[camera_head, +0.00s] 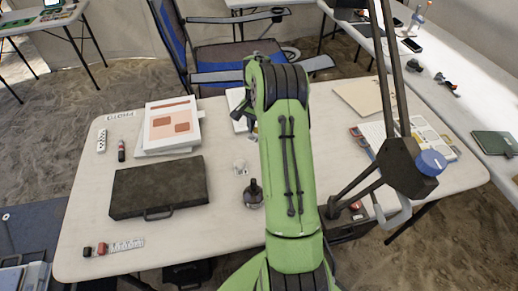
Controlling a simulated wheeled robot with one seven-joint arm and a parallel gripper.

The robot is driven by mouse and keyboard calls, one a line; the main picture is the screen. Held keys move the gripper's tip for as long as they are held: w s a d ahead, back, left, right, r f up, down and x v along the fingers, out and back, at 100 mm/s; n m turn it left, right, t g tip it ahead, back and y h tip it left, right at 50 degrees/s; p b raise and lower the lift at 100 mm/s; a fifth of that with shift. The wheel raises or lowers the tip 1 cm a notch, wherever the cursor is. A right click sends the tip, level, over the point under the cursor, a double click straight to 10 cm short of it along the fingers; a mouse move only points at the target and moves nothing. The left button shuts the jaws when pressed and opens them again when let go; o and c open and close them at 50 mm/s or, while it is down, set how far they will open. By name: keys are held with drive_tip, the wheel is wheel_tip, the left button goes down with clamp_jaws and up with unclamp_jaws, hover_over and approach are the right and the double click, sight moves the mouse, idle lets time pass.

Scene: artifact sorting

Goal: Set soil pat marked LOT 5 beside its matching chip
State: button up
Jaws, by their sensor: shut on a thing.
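My green arm (288,150) reaches across the middle of the white table (225,235). Its far end bends down behind the arm's own elbow, so my gripper's jaws and anything in them are hidden. I cannot make out a soil pat or a LOT 5 marking anywhere. Small pale pieces (239,167) lie on the table just left of my arm; they are too small to tell whether they are chips. A dark round-based object with a knob (253,192) stands closer to the front, beside my arm.
A black jointed lamp arm (355,190) stands at right, near printed sheets (425,135). The front middle is clear.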

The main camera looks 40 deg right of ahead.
sight(258, 154)
wheel_tip(258, 154, down, 10)
drive_tip(key=shift+b, duration=1.25)
drive_tip(key=shift+r, duration=0.1)
drive_tip(key=o, duration=0.6)
drive_tip(key=shift+f, duration=0.2)
drive_tip(key=shift+o, duration=0.7)
drive_tip(key=shift+r, duration=0.15)
